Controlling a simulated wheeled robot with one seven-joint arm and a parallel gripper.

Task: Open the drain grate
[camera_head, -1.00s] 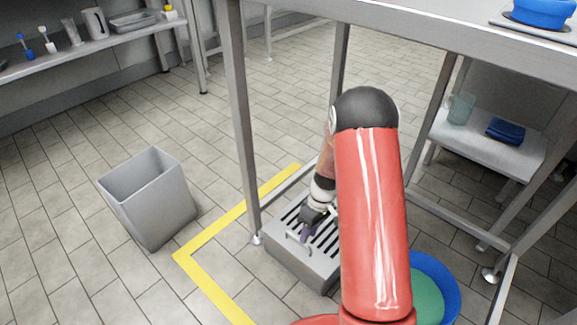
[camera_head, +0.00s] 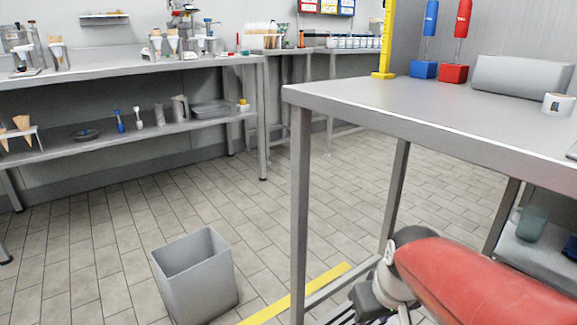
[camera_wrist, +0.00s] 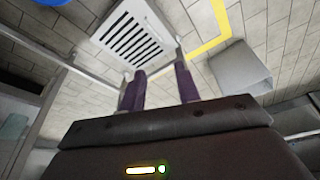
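The drain grate (camera_wrist: 130,42) is a pale plate with a row of dark slots, near the top of the wrist view. It appears to lie flat on its drain box, but I cannot tell whether it is raised at all. My gripper (camera_wrist: 158,72) has its two purple fingers apart with nothing between them. The fingertips point towards the near edge of the grate and appear apart from it. The grate's handle is not clear. In the head view my arm and the lower picture edge hide nearly all of the drain.
A grey bin (camera_head: 196,278) stands left of the steel table (camera_head: 430,122); it also shows in the wrist view (camera_wrist: 240,68). Yellow floor tape (camera_head: 300,296) runs beside the table leg. A table leg (camera_head: 299,210) stands close to my arm. Tiled floor is free behind the bin.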

